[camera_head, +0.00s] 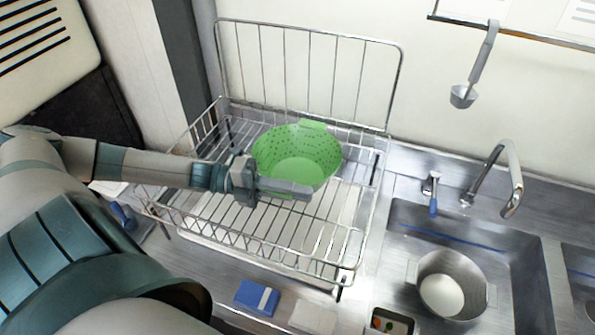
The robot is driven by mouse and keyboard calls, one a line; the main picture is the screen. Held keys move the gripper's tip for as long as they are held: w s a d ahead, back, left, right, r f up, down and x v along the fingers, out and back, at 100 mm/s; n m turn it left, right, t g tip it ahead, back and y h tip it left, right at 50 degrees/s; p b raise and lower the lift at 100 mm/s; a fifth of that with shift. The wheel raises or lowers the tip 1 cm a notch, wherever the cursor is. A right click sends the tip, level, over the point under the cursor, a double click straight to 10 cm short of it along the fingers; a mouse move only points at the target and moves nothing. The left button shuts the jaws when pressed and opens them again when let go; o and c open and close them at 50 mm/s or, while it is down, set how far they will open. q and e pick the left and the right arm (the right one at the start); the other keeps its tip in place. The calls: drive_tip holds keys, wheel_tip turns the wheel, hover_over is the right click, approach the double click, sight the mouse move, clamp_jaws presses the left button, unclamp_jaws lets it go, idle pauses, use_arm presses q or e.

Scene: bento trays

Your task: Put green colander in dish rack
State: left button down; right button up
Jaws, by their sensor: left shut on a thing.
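The green colander (300,150) is a round, perforated bowl with a handle tab at its back rim. It is within the outline of the wire dish rack (275,245), toward its back half, tilted with its opening partly toward me. My left gripper (298,190) reaches in from the left and is shut on the colander's near rim. Its fingers hide part of the near side. I cannot tell whether the colander's base touches the rack's wires. My right gripper is not in view.
The rack has a tall wire back (310,72) against the wall. To the right is a sink (518,275) with a metal pot (450,285) and a faucet (510,165). A ladle (484,62) hangs above. A blue sponge (257,297) lies in front of the rack.

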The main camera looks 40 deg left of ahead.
use_arm(q)
drive_tip(key=c, duration=1.9)
unclamp_jaws()
drive_tip(key=shift+f, duration=0.1)
drive_tip(key=shift+s+a, duration=0.15)
drive_tip(key=shift+a, duration=0.15)
drive_tip(key=b+v, duration=0.2)
drive_tip(key=v, duration=0.4)
drive_tip(key=shift+b, duration=0.4)
drive_tip(key=shift+s+a, duration=0.2)
drive_tip(key=shift+a, duration=0.25)
drive_tip(key=shift+r, duration=0.2)
drive_tip(key=shift+d, duration=0.15)
